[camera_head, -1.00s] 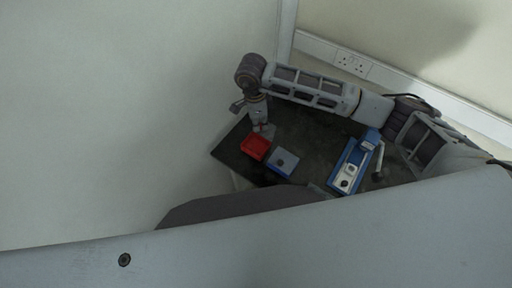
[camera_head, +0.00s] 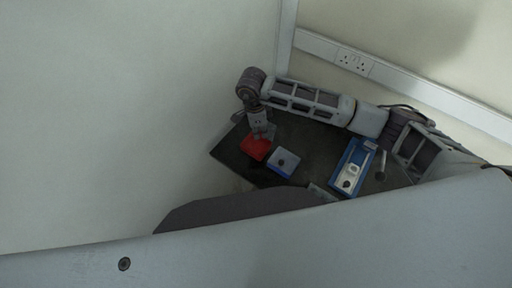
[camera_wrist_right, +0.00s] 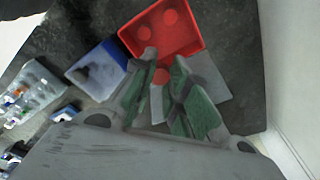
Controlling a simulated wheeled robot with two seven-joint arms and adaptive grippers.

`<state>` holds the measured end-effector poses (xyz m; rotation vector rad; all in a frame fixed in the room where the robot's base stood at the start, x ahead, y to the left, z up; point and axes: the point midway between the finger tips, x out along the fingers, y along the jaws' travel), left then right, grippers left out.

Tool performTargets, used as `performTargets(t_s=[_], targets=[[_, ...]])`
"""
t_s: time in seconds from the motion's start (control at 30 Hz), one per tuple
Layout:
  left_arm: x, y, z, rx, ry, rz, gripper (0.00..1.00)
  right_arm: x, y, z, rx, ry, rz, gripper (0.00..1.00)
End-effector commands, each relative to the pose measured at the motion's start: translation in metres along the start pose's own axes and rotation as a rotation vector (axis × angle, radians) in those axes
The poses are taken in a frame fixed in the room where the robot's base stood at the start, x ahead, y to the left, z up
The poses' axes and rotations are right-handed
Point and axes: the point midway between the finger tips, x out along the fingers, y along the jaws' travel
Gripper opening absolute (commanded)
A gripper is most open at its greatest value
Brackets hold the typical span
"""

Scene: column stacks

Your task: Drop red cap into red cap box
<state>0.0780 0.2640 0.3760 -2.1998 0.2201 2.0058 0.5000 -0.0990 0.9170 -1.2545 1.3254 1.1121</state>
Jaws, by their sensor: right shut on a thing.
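The red box (camera_head: 252,150) sits on the dark table near its left corner. The cap is too small to make out in the head view. My left gripper is not in view.
A blue box (camera_head: 273,167) with a dark piece in it stands right beside the red box. A blue tray (camera_head: 345,187) with white holders lies further right. A grey flat piece (camera_wrist_right: 209,75) lies by the red box. A wall rises at the wrist view's right.

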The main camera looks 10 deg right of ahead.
Motion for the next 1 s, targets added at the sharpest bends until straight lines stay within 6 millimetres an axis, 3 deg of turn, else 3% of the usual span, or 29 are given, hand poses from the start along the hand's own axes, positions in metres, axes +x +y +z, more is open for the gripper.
performTargets(t_s=[0.1, 0.13, 0.3, 0.77, 1.0], targets=[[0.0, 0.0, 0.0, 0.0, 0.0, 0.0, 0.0, 0.0, 0.0, 0.0, 0.0, 0.0, 0.0, 0.1], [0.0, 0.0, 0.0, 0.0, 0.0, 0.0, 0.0, 0.0, 0.0, 0.0, 0.0, 0.0, 0.0, 0.2], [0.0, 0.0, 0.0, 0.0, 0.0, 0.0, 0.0, 0.0, 0.0, 0.0, 0.0, 0.0, 0.0, 0.41], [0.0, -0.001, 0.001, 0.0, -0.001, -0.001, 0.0, -0.004, -0.001, 0.0, 0.001, 0.001, -0.002, 0.41], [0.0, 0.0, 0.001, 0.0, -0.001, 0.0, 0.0, -0.022, -0.001, 0.0, 0.001, -0.001, -0.003, 0.41]])
